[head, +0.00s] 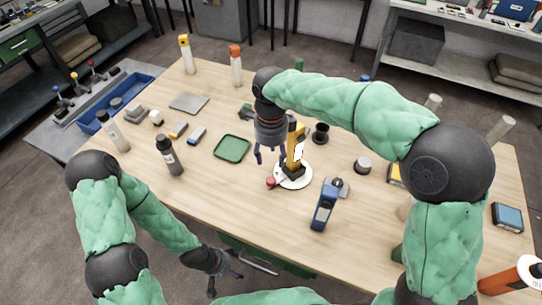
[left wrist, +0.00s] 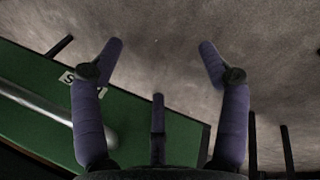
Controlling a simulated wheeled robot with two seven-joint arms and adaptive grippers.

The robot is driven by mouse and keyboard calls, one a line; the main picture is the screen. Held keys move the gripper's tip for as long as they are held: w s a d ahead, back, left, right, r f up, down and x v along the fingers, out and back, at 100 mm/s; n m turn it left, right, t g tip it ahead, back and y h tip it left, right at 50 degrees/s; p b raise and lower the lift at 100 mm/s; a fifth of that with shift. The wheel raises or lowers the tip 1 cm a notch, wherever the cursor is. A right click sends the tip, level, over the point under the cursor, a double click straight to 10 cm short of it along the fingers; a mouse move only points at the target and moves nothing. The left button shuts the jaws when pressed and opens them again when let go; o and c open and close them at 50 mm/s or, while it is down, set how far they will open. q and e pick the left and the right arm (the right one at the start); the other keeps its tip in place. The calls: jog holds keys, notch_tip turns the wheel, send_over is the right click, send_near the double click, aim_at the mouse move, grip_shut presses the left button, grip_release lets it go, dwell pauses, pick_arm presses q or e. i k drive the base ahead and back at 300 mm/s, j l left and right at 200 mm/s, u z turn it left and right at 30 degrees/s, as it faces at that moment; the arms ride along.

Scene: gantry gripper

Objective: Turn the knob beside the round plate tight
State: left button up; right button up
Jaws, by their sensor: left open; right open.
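The white round plate (head: 283,182) lies on the wooden table, with a yellow and black upright device (head: 296,150) standing on it. A small red knob (head: 270,182) is at the plate's left front edge. My right gripper (head: 269,160) is open and points down just behind and above the knob, left of the yellow device; it is apart from the knob as far as I can see. My left gripper (head: 225,284) is open and empty, low in front of the table; its spread fingers also show in the left wrist view (left wrist: 160,60).
A green tray (head: 232,149) lies to the left, a black cup (head: 320,134) behind. Bottles and small blocks stand further left. A green drawer front with a handle (left wrist: 35,105) is near my left gripper.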

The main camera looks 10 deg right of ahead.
aim_at(338, 182)
jog(key=k, duration=1)
